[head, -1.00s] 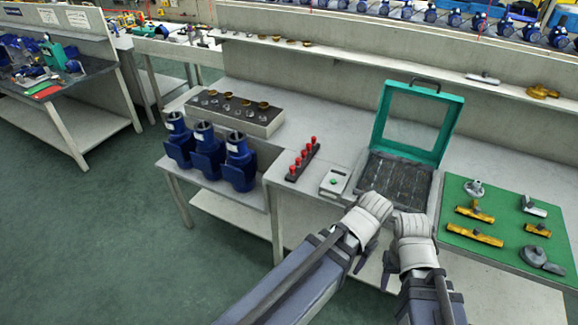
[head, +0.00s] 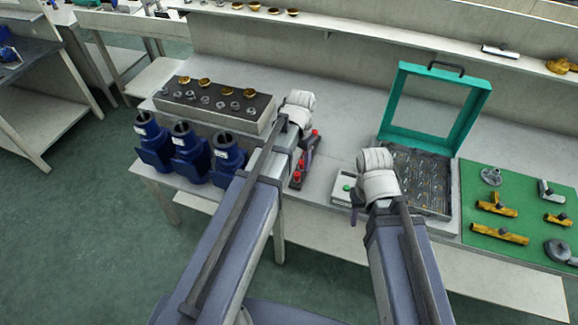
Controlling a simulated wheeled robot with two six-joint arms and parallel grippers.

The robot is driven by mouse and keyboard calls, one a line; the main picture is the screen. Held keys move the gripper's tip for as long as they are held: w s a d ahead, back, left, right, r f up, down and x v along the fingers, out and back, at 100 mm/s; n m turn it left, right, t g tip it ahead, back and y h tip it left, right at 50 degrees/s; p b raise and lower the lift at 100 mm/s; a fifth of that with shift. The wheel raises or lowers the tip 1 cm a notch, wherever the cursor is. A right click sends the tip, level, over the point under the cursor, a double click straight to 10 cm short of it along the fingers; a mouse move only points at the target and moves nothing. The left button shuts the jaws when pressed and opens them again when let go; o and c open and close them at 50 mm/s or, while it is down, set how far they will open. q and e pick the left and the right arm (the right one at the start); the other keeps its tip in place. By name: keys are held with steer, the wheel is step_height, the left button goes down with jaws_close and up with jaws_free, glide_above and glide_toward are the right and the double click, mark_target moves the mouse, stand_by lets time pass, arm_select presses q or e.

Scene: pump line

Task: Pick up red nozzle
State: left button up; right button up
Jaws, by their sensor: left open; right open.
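The red nozzles (head: 298,176) stand in a dark rack on the bench, several in a row. My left arm and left gripper (head: 300,118) cover much of the rack's left side and some of the nozzles. My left gripper is open, above the bench at the far end of the rack. Its fingertips are mostly hidden behind its white wrist. My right gripper (head: 366,190) is open and empty, over the small white box with a green button (head: 345,187), to the right of the nozzles.
A block with gold and grey fittings (head: 215,98) lies at the back left, with blue pump bodies (head: 189,150) in front. An open green-lidded case (head: 436,205) stands right, beside a green mat (head: 480,215) with valves and fittings. Bare bench lies behind the rack.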

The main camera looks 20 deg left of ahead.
mark_target(297, 174)
arm_select(q)
steer(key=shift+f+b, duration=0.45)
steer(key=shift+b, duration=0.05)
steer(key=shift+f+b, duration=0.75)
steer(key=shift+f, duration=0.05)
step_height(297, 174, down, 5)
steer(key=b, duration=0.5)
steer(key=shift+a+f, duration=0.1)
steer(key=shift+f, duration=0.1)
steer(key=shift+r, duration=0.1)
steer(key=shift+c, duration=0.3)
jaws_close()
